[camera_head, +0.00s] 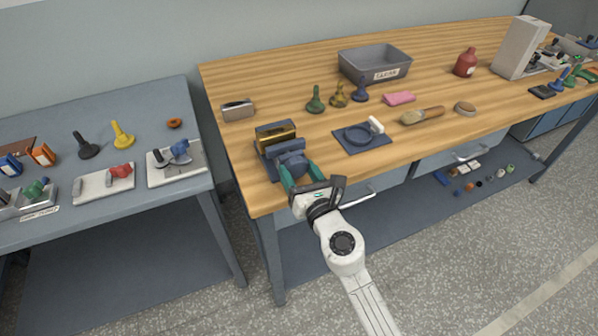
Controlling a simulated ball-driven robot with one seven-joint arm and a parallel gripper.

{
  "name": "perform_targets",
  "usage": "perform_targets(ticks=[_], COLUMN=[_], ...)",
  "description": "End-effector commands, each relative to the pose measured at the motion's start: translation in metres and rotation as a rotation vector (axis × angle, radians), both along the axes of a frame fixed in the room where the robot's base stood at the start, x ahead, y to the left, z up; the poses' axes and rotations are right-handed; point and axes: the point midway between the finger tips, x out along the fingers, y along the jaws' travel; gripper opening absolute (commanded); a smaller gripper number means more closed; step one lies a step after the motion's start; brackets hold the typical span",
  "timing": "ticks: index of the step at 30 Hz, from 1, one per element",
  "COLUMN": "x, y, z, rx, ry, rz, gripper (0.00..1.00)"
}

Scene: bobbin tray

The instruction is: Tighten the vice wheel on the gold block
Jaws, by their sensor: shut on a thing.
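A gold block (275,136) sits in a dark blue vice (264,157) near the front left corner of the wooden table. The vice wheel (292,166) is a dark blue round part on the vice's near side, partly covered by my gripper. My gripper (297,179), with green fingers, is shut on the wheel from the front. The exact contact of the fingertips is too small to tell. Whether the jaws press on the block cannot be seen.
On the wooden table (300,63) stand a grey bin (374,66), several small bobbin-like pieces, a blue mat with a ring (362,137), a brush (422,116) and a metal box (238,110). A grey-blue table (60,118) with fixtures is at left.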

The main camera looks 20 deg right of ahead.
Motion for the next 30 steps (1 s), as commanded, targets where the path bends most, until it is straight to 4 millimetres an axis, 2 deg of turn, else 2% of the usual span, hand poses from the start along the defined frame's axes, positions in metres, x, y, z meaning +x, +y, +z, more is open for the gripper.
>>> perform_targets(ticks=[8, 14, 30], x=[-0.0001, -0.0001, -0.0002], y=[0.0000, 0.0002, 0.0013], z=[0.0000, 0.0000, -0.0003], rx=[0.015, 0.089, 0.557], ry=[0.000, 0.000, 0.001], rz=[0.000, 0.000, 0.001], gripper=[0.30, 0.30, 0.30])
